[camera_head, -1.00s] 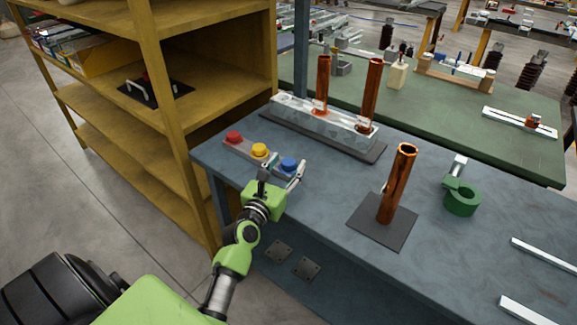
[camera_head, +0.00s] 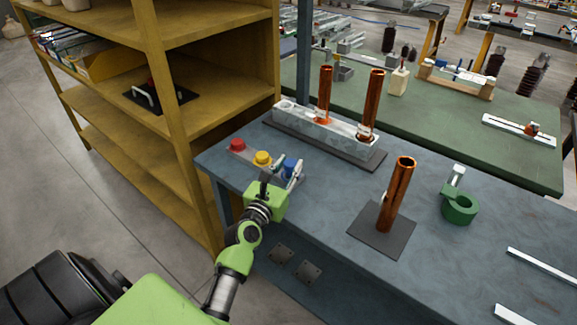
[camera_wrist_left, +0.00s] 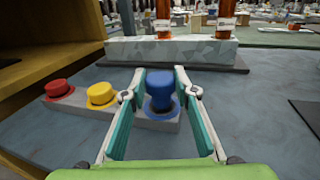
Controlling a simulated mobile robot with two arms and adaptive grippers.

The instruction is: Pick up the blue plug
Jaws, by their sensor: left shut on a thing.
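The blue plug (camera_head: 290,167) is at the right end of a grey block (camera_head: 248,158) on the blue-grey table. My left gripper (camera_head: 283,178) is shut on it. In the left wrist view the blue plug (camera_wrist_left: 160,90) stands upright between the two fingertips (camera_wrist_left: 160,92), which press on its sides. I cannot tell whether its base is clear of the block. The yellow plug (camera_head: 262,158) and the red plug (camera_head: 237,145) sit on the same block, to the left. My right gripper is not in view.
A grey trough (camera_head: 325,128) with two copper tubes stands behind the block. A copper tube (camera_head: 397,195) on a dark plate (camera_head: 368,238) and a green ring clamp (camera_head: 459,207) stand to the right. A yellow shelf (camera_head: 165,60) rises at the left.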

